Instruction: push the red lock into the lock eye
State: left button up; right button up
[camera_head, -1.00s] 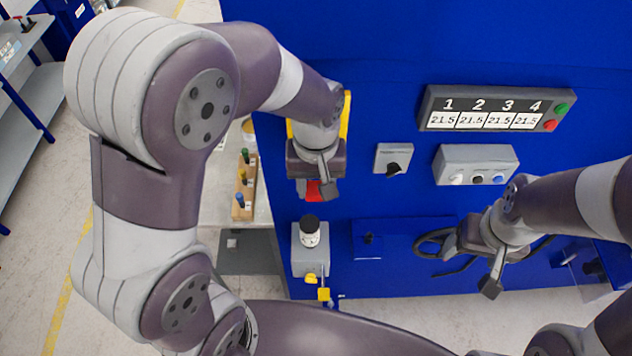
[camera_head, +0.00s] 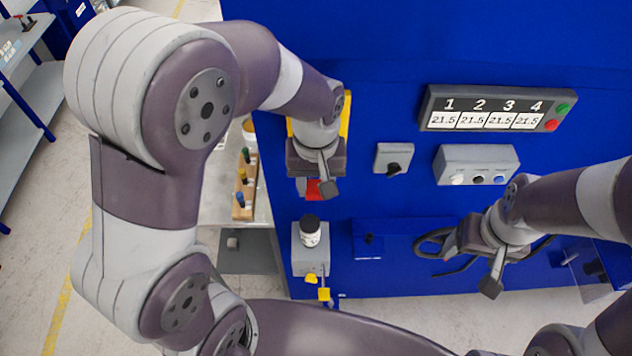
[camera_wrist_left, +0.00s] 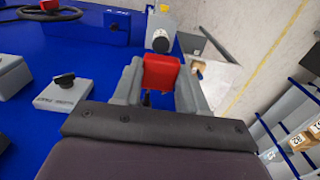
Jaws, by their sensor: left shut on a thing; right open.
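The red lock (camera_head: 314,189) shows just under my left gripper (camera_head: 316,188) in the head view. In the left wrist view the red lock (camera_wrist_left: 161,71) sits between the two grey fingers of my left gripper (camera_wrist_left: 160,80), which is shut on it. The lock eye cannot be made out; my gripper and arm cover that part of the panel. My right gripper (camera_head: 468,262) is open and empty, low in front of the blue panel at the right.
A grey box with a black-topped white knob (camera_head: 310,236) and yellow tags (camera_head: 323,293) is below my left gripper. A rotary switch (camera_head: 393,160), a button box (camera_head: 477,165) and a numbered display (camera_head: 497,108) are to the right.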

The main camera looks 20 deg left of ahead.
pick_arm(q)
jog(key=shift+w+a, duration=0.2)
jog(key=shift+w, duration=0.3)
jog(key=shift+w+a, duration=0.15)
jog(key=shift+w, duration=0.35)
jog(key=o, duration=1.2)
jog(key=shift+o, duration=0.2)
jog(key=s+d, duration=0.1)
jog(key=s, duration=0.4)
jog(key=shift+s+d, duration=0.35)
jog(key=shift+s, duration=0.05)
